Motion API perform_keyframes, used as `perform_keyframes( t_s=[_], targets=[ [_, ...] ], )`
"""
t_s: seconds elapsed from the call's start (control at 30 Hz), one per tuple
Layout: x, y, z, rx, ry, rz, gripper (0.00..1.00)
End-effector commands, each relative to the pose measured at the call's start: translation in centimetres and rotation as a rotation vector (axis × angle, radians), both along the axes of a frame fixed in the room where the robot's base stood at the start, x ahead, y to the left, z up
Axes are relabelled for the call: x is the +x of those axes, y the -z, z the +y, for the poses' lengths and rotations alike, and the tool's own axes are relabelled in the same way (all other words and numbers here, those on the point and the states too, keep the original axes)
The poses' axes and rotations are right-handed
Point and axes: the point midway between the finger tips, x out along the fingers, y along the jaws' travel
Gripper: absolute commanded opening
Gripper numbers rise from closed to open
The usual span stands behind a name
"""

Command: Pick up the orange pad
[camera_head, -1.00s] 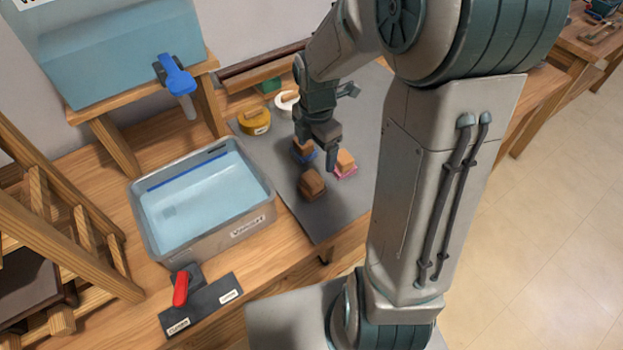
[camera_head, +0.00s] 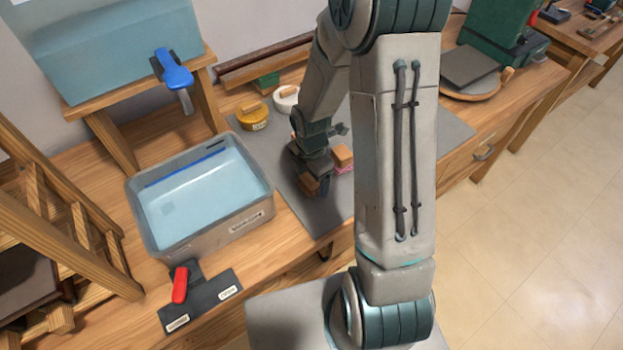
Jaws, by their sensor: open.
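Small wood-topped pads lie on the grey mat (camera_head: 330,222). The front one, a brown-orange pad (camera_head: 309,183), shows only in part beside and behind my gripper's fingers. I cannot make out its underside colour for sure. My gripper (camera_head: 319,186) is open and points down at this front pad; whether the fingers straddle or touch it I cannot tell. A pad with a pink base (camera_head: 343,160) sits just behind and to the right of the gripper. The blue-based pad is hidden behind my arm.
A water-filled grey tub (camera_head: 258,214) stands left of the mat. A yellow round tin (camera_head: 252,117) and a white one (camera_head: 286,98) stand at the back. A red-handled switch plate (camera_head: 205,300) is in front. The mat's front part is clear.

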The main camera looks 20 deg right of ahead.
Motion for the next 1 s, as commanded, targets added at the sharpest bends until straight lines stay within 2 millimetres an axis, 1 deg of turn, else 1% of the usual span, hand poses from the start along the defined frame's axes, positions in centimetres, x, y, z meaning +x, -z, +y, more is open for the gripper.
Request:
perform_keyframes(
  t_s=[0.1, 0.3, 0.33, 0.37, 0.4, 0.47, 0.5, 0.83, 1.0],
  targets=[
    [0.0, 0.6, 0.0, 0.000, 0.000, 0.001, 0.82],
    [0.0, 0.6, 0.0, -0.001, 0.000, 0.000, 0.82],
    [0.0, 0.6, 0.0, -0.001, 0.000, 0.000, 0.79],
    [0.0, 0.6, 0.0, -0.001, 0.000, 0.000, 0.71],
    [0.0, 0.6, 0.0, -0.001, 0.000, -0.001, 0.60],
    [0.0, 0.6, 0.0, -0.001, 0.000, -0.001, 0.43],
    [0.0, 0.6, 0.0, -0.001, 0.000, -0.001, 0.33],
    [0.0, 0.5, 0.0, -0.001, 0.000, -0.001, 0.33],
    [0.1, -0.4, 0.0, 0.001, 0.000, -0.004, 0.33]
  ],
)
